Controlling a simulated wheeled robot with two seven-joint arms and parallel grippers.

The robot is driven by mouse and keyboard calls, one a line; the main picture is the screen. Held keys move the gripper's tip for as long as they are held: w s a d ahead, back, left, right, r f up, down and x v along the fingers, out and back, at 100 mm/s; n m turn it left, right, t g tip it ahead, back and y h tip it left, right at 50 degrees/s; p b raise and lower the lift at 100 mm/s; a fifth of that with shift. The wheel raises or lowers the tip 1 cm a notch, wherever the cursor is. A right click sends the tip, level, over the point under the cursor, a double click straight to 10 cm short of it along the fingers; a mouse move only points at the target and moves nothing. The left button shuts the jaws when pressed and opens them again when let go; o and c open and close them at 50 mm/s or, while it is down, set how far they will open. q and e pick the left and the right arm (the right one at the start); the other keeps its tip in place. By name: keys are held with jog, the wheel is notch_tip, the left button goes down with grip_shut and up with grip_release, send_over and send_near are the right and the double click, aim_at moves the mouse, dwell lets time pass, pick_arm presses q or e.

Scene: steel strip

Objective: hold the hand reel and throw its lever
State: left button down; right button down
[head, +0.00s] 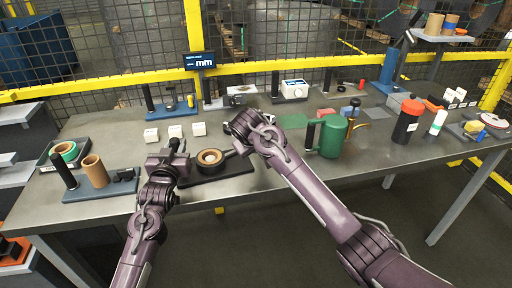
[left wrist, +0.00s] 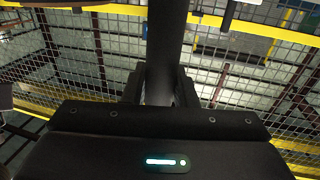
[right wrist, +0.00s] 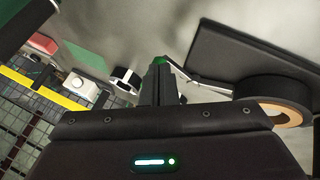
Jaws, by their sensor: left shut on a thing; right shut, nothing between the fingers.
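The hand reel (head: 210,157) is a black drum with a brown core on a dark base plate (head: 230,172) at the table's front. My left gripper (head: 172,158) is shut on its upright dark post, which fills the space between the fingers in the left wrist view (left wrist: 166,50). The drum also shows in the right wrist view (right wrist: 285,104). There a thin silver lever (right wrist: 200,81) runs from near the drum to my fingertips. My right gripper (right wrist: 158,82) is shut and empty, close beside the lever's end; I cannot tell whether they touch. In the head view its wrist hides the lever.
A green mug-like can (head: 333,137) and a black-and-orange bottle (head: 406,122) stand to the right. Small white blocks (head: 175,131) sit behind the reel. A stand with a brown roll (head: 95,171) is at left. A yellow rail (head: 270,66) and mesh close off the back.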

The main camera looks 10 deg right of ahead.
pick_arm(q)
jog(key=shift+f, duration=0.25)
pick_arm(e)
jog(key=v, duration=0.7)
jog(key=shift+s+r, duration=0.2)
dwell(0.4)
